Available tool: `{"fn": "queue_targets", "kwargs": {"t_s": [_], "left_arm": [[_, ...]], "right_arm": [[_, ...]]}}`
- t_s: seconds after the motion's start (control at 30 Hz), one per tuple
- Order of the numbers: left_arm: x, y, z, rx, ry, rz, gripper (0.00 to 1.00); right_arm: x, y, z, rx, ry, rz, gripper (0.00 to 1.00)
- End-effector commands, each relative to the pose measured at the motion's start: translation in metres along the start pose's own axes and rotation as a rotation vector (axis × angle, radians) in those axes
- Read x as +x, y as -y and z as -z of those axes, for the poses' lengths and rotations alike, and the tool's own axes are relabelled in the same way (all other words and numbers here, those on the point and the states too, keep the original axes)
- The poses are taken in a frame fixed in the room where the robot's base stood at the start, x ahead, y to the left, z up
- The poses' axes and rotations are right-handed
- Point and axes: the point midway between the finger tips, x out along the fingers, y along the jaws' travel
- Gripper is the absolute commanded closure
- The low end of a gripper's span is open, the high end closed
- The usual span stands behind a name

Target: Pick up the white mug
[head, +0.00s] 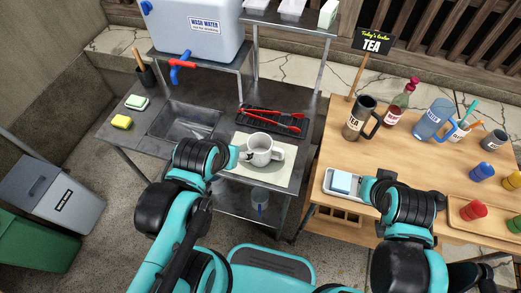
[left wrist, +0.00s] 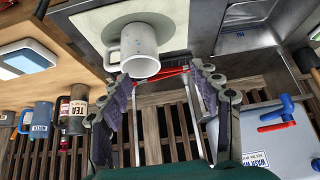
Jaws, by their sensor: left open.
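The white mug (head: 262,148) stands upright on a pale mat (head: 242,140) at the right of the metal sink counter, its handle toward the right. In the left wrist view the white mug (left wrist: 140,46) shows on a grey round patch, just beyond the fingertips and nearer the left finger. My left gripper (head: 236,155) is beside the mug's left side in the head view. In the left wrist view my left gripper (left wrist: 160,76) has its fingers wide apart with nothing between them. My right gripper (head: 367,188) is by a blue-and-white block (head: 341,182); its fingers cannot be made out.
Red tongs (head: 272,120) lie on a black rack (head: 246,112) behind the mug. The sink (head: 182,122) is to the left, below a wash-water tank (head: 198,30). A wooden table (head: 400,155) at right holds a TEA mug (head: 357,122), bottles and a blue jug (head: 431,120).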

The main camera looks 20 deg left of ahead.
Motion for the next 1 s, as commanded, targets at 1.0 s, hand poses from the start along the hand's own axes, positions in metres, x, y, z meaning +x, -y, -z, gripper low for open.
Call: {"fn": "queue_targets", "kwargs": {"t_s": [1.0], "left_arm": [[0.095, -0.056, 0.058, 1.509, 0.476, -0.475, 0.09]], "right_arm": [[-0.065, 0.000, 0.047, 0.000, 0.000, 0.000, 1.00]]}}
